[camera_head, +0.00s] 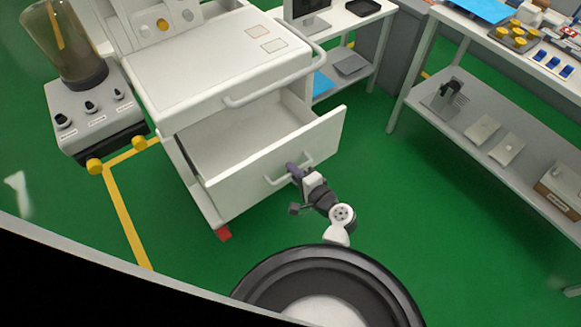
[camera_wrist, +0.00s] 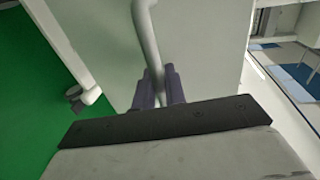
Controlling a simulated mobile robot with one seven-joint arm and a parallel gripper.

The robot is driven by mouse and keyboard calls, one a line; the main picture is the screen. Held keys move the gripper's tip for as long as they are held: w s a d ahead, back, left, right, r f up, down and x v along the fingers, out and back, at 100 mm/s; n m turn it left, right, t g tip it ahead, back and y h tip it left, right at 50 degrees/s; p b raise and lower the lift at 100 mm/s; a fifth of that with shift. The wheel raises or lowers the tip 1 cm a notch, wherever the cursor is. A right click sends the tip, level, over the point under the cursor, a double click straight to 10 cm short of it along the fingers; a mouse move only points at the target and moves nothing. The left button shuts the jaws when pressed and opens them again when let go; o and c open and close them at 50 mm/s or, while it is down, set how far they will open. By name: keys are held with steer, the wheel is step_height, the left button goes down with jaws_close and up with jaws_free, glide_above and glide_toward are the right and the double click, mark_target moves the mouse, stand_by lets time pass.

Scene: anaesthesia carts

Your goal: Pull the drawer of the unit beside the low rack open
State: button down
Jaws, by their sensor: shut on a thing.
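The white unit (camera_head: 205,75) stands left of centre in the head view, with its drawer (camera_head: 250,180) pulled well out. The drawer's inside shows and looks empty. A pale bar handle (camera_head: 277,181) is on the drawer front, and it runs up through the wrist view (camera_wrist: 148,40). My gripper (camera_head: 295,171) is at the handle, with its purple-grey fingers on either side of the bar. In the wrist view the fingers (camera_wrist: 158,88) are closed around the handle, close to the drawer front (camera_wrist: 205,50).
The low rack (camera_head: 350,65) with a black tray on top stands behind the unit. A long bench (camera_head: 480,100) with a lower shelf stands at the right. A vaporiser block (camera_head: 90,110) with yellow knobs is at the left. Green floor is clear right of the drawer.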

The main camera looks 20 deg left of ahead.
stand_by(0.3)
steer(key=c, duration=1.6)
jaws_free()
steer(key=shift+o, duration=0.2)
steer(key=shift+s+d, duration=0.1)
